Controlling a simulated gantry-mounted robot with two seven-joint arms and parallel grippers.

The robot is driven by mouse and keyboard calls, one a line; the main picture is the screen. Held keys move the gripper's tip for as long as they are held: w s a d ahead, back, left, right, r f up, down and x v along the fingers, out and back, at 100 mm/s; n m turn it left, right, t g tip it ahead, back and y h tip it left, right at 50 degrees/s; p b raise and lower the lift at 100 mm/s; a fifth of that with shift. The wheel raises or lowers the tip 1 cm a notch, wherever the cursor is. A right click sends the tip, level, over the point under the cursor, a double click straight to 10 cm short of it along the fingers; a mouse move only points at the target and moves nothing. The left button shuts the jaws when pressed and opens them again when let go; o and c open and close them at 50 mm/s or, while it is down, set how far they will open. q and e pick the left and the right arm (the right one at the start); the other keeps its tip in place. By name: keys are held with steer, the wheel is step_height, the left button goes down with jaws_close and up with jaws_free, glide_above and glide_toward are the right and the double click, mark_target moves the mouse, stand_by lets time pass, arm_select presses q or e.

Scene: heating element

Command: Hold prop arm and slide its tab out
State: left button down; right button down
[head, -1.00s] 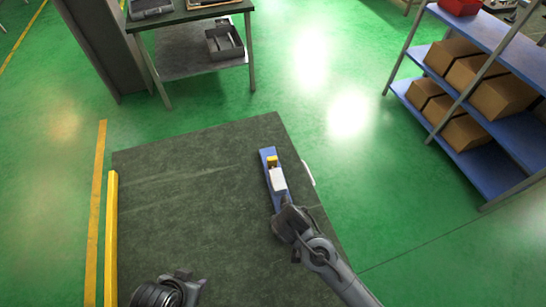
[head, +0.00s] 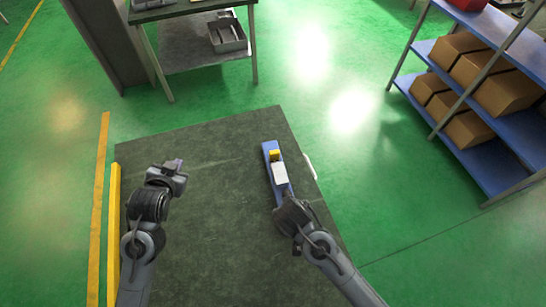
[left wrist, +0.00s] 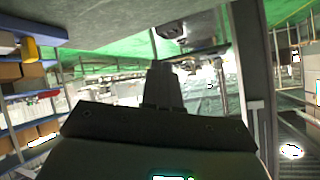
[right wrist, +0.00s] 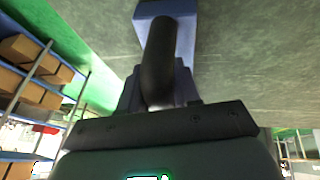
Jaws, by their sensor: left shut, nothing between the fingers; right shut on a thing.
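A blue fixture (head: 269,154) lies near the right edge of the dark table, with a yellow piece (head: 274,155) and a white block (head: 280,173) on it. My right gripper (head: 283,207) is at the fixture's near end. In the right wrist view it is shut on a dark rounded bar (right wrist: 158,60), seemingly the prop arm, with the blue fixture (right wrist: 165,8) behind. The tab cannot be made out for sure. My left gripper (head: 178,166) is shut and empty over the table's left part, well apart from the fixture. The left wrist view shows the yellow piece (left wrist: 28,49) at upper left.
The dark table top (head: 225,200) is clear between my arms. A yellow bar (head: 114,220) runs along its left edge. A light handle-like piece (head: 309,166) is at its right edge. A blue shelf with cardboard boxes (head: 465,132) stands right; another bench (head: 195,60) stands behind.

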arm_select(q)
steer(key=w+d+r, duration=0.1)
steer(key=w+d, duration=0.1)
steer(key=w, duration=0.1)
arm_select(e)
steer(key=shift+a, duration=0.15)
steer(key=shift+w+d, duration=0.1)
steer(key=shift+d, duration=0.1)
arm_select(q)
steer(key=m+g+h, duration=0.4)
steer(key=m, duration=0.6)
glide_toward(274, 167)
steer(key=d+v, duration=0.1)
steer(key=v, duration=0.3)
steer(key=shift+d+r, duration=0.25)
steer(key=x, duration=0.9)
steer(key=shift+d+f, duration=0.1)
steer(key=shift+f, duration=0.15)
arm_select(e)
steer(key=shift+a, duration=0.1)
arm_select(q)
steer(key=w, duration=0.3)
steer(key=shift+a+f, duration=0.2)
steer(key=shift+a, duration=0.2)
steer(key=shift+w+a, duration=0.2)
steer(key=shift+w, duration=0.35)
